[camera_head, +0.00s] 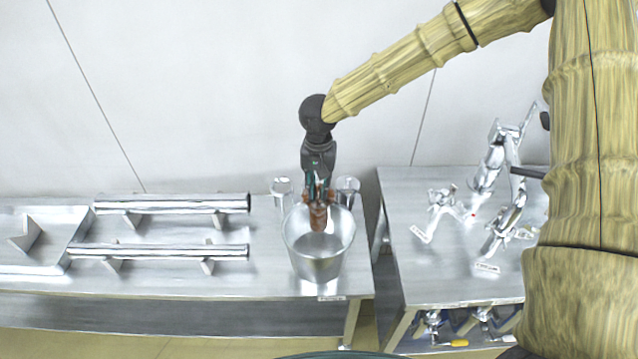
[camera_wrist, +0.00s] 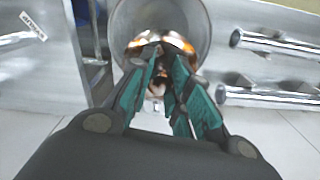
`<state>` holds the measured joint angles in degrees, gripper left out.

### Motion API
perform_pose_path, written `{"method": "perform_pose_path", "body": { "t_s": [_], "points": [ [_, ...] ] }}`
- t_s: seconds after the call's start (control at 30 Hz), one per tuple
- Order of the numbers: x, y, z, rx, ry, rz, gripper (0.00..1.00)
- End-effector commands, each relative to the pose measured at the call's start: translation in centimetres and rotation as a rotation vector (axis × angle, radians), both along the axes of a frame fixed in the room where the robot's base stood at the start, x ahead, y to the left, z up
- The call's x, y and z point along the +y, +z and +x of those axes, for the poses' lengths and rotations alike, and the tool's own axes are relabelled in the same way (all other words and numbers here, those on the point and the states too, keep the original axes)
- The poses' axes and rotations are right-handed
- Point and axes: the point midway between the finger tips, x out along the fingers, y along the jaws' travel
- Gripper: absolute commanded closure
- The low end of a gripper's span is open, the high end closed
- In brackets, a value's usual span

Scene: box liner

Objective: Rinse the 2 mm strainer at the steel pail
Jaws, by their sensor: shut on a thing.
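The steel pail (camera_head: 318,262) stands on the left steel bench near its right end. It shows at the top of the wrist view (camera_wrist: 205,22). My gripper (camera_head: 319,192) points straight down over the pail's mouth. Its teal fingers (camera_wrist: 165,72) are shut on a copper-coloured piece (camera_head: 318,216), which hangs down into the pail's opening. The piece looks like the strainer, but its mesh and any size label cannot be read. In the wrist view the copper piece (camera_wrist: 178,40) is partly hidden by the fingers.
Two steel cups (camera_head: 282,188) (camera_head: 347,188) stand behind the pail. Two steel tubes (camera_head: 175,203) (camera_head: 160,251) lie on supports to the left. The right bench (camera_head: 440,285) holds several metal fittings with labels (camera_head: 440,205). A gap separates the benches.

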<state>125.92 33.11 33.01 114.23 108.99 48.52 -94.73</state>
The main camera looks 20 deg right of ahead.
Motion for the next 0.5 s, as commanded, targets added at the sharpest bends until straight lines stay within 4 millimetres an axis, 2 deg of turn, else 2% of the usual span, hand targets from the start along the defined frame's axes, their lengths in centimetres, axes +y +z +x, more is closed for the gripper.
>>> {"method": "perform_pose_path", "body": {
  "t_s": [0.5],
  "points": [
    [0.1,-3.7,0.1,-0.001,0.002,0.0,1.0]
  ]
}}
